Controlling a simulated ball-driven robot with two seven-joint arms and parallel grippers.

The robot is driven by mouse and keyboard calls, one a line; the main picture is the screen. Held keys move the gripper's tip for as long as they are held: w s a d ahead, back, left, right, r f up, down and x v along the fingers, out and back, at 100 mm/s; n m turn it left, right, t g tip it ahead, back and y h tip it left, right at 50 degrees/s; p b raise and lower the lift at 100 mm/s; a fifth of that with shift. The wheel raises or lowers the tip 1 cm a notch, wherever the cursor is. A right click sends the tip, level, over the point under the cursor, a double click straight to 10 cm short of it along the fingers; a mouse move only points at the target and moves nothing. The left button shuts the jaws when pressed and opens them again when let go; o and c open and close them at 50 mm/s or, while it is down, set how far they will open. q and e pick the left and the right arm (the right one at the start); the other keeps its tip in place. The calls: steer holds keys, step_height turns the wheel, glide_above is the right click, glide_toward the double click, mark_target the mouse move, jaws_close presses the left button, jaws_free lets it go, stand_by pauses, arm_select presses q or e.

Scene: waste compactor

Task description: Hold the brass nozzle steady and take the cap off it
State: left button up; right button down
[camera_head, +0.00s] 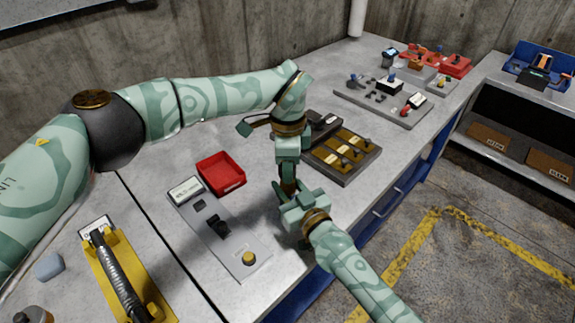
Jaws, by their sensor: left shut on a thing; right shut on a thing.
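The brass nozzle (288,171) is a small brown-gold upright piece between my two grippers, above the grey table. My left gripper (288,163) comes down from above and is shut on its upper part. My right gripper (284,193) reaches in from the lower right and is shut at its lower end. The cap is not clearly seen; the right fingers cover that end. I cannot tell whether cap and nozzle are joined.
A red bin (221,173) and a grey switch panel (226,235) lie to the left. A dark tray with brass strips (345,156) is to the right. A yellow holder (122,275) with a black ribbed handle stands at front left. The table edge drops off at right.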

arm_select(q)
steer(key=shift+r, duration=2)
arm_select(e)
steer(key=c, duration=0.9)
jaws_free()
